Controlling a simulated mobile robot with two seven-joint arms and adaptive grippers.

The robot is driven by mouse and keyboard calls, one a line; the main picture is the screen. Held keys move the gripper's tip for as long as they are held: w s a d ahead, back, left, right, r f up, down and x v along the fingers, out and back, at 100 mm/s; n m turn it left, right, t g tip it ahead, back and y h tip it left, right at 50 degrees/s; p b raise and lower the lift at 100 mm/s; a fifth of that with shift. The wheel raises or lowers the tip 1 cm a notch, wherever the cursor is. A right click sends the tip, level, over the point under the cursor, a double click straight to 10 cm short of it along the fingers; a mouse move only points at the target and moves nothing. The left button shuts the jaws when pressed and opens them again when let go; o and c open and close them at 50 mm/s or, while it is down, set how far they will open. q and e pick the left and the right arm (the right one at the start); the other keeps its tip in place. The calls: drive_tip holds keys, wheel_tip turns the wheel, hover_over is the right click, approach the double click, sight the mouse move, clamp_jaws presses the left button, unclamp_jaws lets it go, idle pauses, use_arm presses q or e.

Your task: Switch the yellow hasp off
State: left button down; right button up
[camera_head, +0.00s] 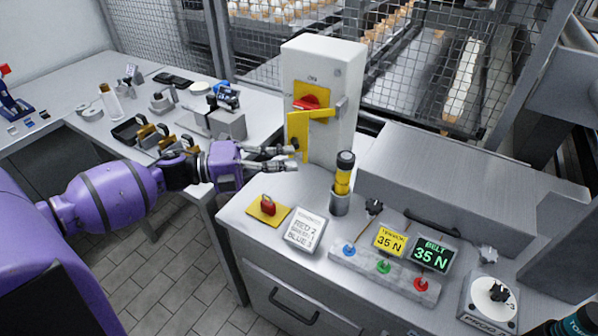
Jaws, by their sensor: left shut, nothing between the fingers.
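A grey-white switch box (322,75) stands at the back of the metal bench. On its front is a yellow plate with a red rotary handle (307,102). The yellow hasp (299,133) is an angled yellow piece below and in front of the handle, with a small dark part near its lower right. My left gripper (294,158) points right and is shut and empty, its fingertips just below the hasp in the picture. I cannot tell whether they touch it. My right gripper is not in view.
A grey cup (340,201) holding a black-and-yellow tool stands right of the gripper. A control strip (384,274) and large metal housing (460,185) fill the right.

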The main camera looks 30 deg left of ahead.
use_arm(q)
drive_tip(key=w+a+b, duration=0.3)
drive_tip(key=w+a, duration=0.1)
drive_tip(key=a, duration=0.1)
drive_tip(key=shift+w+a, duration=0.3)
drive_tip(key=shift+a, duration=0.1)
idle(0.5)
idle(0.5)
